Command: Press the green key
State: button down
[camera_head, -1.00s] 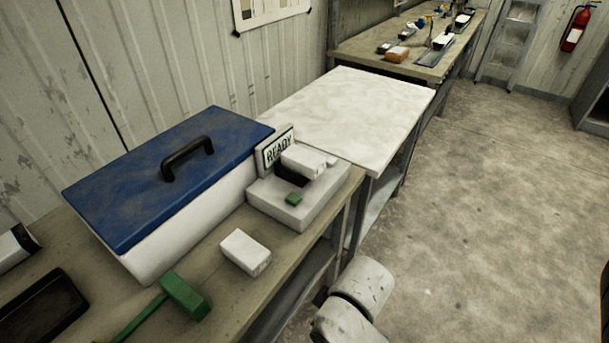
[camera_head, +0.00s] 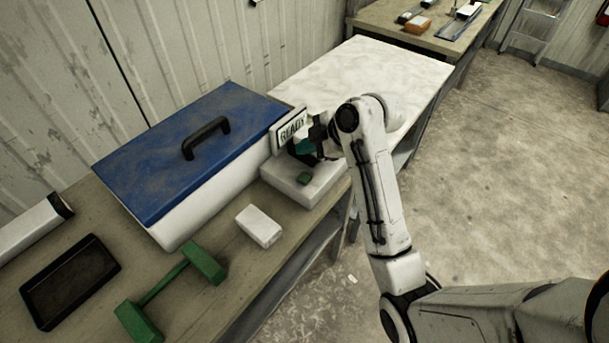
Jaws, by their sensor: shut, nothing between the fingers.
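The green key (camera_head: 304,179) is a small square button on top of a low white device (camera_head: 287,184) at the right edge of the near bench. A sign reading READY (camera_head: 291,130) stands at the back of the device. My gripper (camera_head: 307,158), dark with a teal part, is shut and empty, just above and behind the key in the picture. The key's face shows, and a gap seems to lie between it and the fingers. My wrist hides the device's upper right part.
A blue-lidded white box (camera_head: 190,150) with a black handle stands left of the device. A white block (camera_head: 259,226), a green dumbbell-shaped piece (camera_head: 170,285) and a black tray (camera_head: 69,283) lie in front. A pale table (camera_head: 360,80) stands behind.

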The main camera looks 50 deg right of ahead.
jog(key=shift+w+d+r+n, duration=0.1)
jog(key=shift+d+r+n, duration=0.25)
jog(key=shift+d, duration=0.1)
jog(key=shift+f, duration=0.2)
jog(key=b, duration=0.7)
send_over(308, 178)
notch_tip(308, 178, down, 7)
jog(key=shift+f, duration=0.75)
dwell(1.0)
jog(key=shift+f+b, duration=0.3)
jog(key=shift+f, duration=0.1)
